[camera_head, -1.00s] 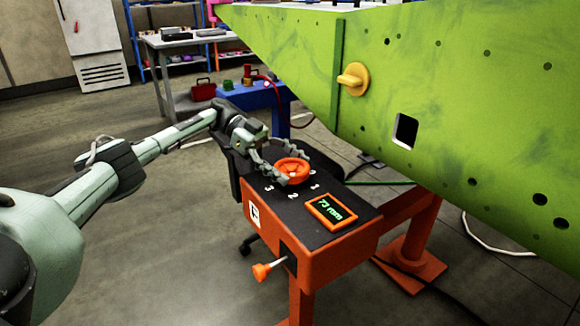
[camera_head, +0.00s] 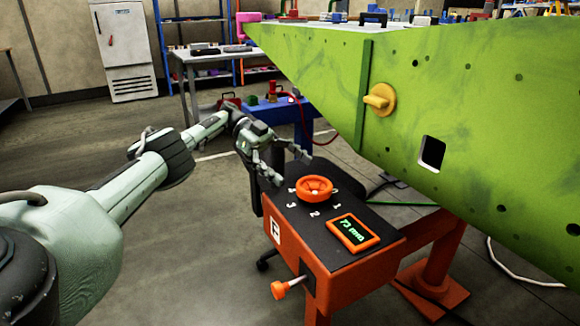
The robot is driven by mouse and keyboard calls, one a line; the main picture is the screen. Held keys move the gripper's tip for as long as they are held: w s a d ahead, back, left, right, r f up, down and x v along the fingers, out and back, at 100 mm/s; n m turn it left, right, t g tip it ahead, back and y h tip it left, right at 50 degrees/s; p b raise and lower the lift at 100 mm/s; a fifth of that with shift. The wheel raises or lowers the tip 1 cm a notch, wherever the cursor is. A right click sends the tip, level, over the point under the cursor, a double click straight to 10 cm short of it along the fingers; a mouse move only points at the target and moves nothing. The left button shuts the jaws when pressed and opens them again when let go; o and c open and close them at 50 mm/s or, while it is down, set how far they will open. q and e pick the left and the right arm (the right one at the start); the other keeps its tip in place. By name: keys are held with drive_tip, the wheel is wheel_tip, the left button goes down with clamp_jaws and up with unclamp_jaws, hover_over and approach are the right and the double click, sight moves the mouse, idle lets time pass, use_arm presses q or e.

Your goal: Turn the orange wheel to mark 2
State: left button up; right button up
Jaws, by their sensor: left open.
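The orange wheel (camera_head: 314,188) lies flat on the black top of the orange console (camera_head: 335,285). White digits 3, 2 and 1 are printed around its near side; the 2 mark (camera_head: 314,213) is in front of it. Which mark the wheel points to is too small to tell. A display (camera_head: 353,233) beside the wheel reads 73 mm in green. My left gripper (camera_head: 290,169) is open and empty, behind and to the left of the wheel, apart from it. My right gripper does not show.
A large green wing panel (camera_head: 470,110) with a yellow handle (camera_head: 380,98) hangs over the right side, close behind the console. An orange-knobbed lever (camera_head: 279,290) sticks out of the console's front. A blue bench (camera_head: 285,112) stands behind. The floor at left is clear.

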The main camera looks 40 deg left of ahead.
use_arm(q)
drive_tip(key=shift+s+a+r, duration=0.1)
drive_tip(key=shift+a+r, duration=0.2)
drive_tip(key=shift+a, duration=0.2)
idle(0.4)
